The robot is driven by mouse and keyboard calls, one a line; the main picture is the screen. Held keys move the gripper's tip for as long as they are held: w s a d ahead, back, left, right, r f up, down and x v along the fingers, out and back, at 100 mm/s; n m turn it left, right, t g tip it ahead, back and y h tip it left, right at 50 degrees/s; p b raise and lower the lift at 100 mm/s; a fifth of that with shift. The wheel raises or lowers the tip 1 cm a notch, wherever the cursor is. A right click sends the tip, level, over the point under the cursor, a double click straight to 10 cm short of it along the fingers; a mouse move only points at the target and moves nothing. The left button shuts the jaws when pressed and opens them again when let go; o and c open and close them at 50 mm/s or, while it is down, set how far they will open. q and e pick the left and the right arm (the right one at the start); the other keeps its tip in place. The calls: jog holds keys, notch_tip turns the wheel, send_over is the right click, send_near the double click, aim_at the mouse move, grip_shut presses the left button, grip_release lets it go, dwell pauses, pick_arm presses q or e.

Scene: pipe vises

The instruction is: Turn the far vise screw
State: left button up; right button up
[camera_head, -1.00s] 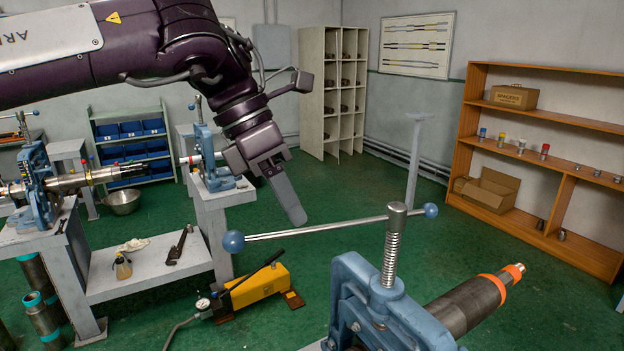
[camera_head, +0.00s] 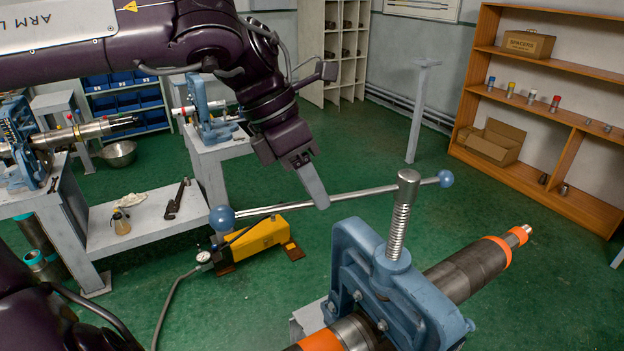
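A blue pipe vise (camera_head: 345,262) stands at the lower middle, with a pipe (camera_head: 468,270) with orange bands through it. Its threaded steel screw (camera_head: 398,225) stands upright. My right gripper is out of view; a dark arm part shows at lower left.
Other blue vises (camera_head: 210,120) stand on grey benches at the left. A yellow hydraulic pump (camera_head: 258,237) with a hose lies on the green floor beneath the bar. A wooden shelf (camera_head: 487,95) stands at the back right.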

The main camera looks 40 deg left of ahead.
pick_arm(q)
jog(key=shift+d, duration=0.1)
grip_shut()
jog(key=shift+s, duration=0.1)
dwell(0.3)
